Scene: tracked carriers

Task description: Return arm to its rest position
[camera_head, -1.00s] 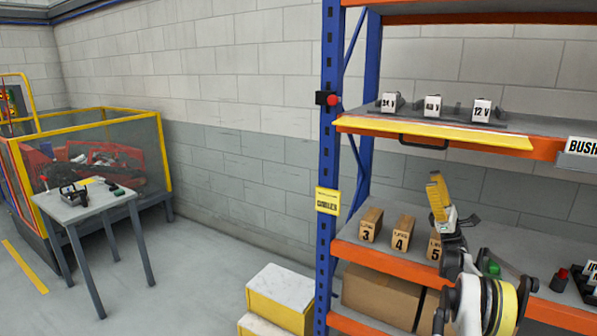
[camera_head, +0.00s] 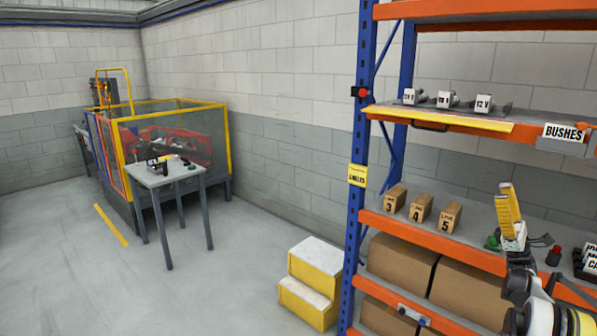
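My arm comes in at the lower right, in front of the orange shelf (camera_head: 415,232). At its end, my gripper (camera_head: 511,226) points upward, with a white part and a yellow piece with dark marks above it. Whether the yellow piece is part of the gripper or held in it, I cannot tell. The fingers are too small to read as open or shut. The gripper overlaps the shelf goods in the picture, right of the wooden block marked 5 (camera_head: 451,217).
Blocks 3 (camera_head: 395,198) and 4 (camera_head: 420,208) stand on the shelf. A green item (camera_head: 493,242) and a red item (camera_head: 554,256) flank the gripper. White carriers (camera_head: 447,99) stand above. Yellow-white steps (camera_head: 311,283), a grey table (camera_head: 170,172) and a fenced cell (camera_head: 215,140) stand left; floor between is clear.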

